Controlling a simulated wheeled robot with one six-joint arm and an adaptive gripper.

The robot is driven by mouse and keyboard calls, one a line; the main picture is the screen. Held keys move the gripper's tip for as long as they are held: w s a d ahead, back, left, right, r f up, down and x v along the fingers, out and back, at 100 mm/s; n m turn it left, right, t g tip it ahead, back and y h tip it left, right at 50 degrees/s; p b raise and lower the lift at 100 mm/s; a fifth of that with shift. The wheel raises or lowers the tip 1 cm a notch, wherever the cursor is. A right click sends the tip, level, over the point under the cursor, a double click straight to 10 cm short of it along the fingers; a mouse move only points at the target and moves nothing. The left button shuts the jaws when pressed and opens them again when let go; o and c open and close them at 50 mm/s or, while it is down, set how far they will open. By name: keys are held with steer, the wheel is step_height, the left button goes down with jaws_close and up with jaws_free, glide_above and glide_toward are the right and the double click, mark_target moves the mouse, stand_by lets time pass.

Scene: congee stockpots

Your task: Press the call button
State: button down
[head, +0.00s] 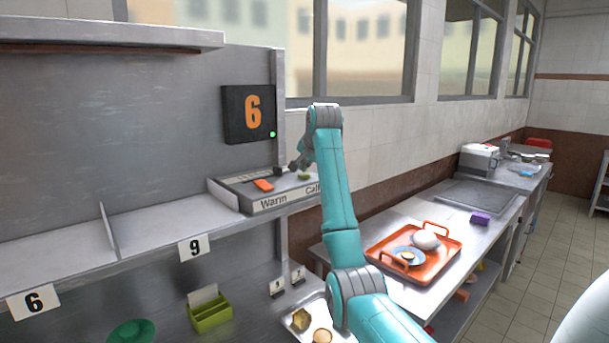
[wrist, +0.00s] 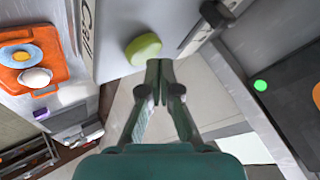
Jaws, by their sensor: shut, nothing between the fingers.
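The call button is a yellow-green round button (wrist: 143,49) on the grey panel (wrist: 112,62) beside the lettering "Call". It also shows in the head view as a small green spot (head: 304,176) on the panel's top, partly behind my arm. My gripper (wrist: 159,64) is shut and empty. Its fingertips appear just beside the button in the wrist view; I cannot tell whether they touch it. In the head view my gripper (head: 295,165) is small and dark, close above the panel's right part.
An orange switch (head: 263,185) and a dark knob (head: 278,171) are on the same panel. A black display (head: 249,114) reading 6, with a lit green light, hangs behind it. An orange tray (head: 447,251) sits on the right counter. Shelf bays at left are empty.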

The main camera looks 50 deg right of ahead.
mark_target(305, 174)
steer(key=shift+r, duration=3)
steer(key=shift+s, duration=0.1)
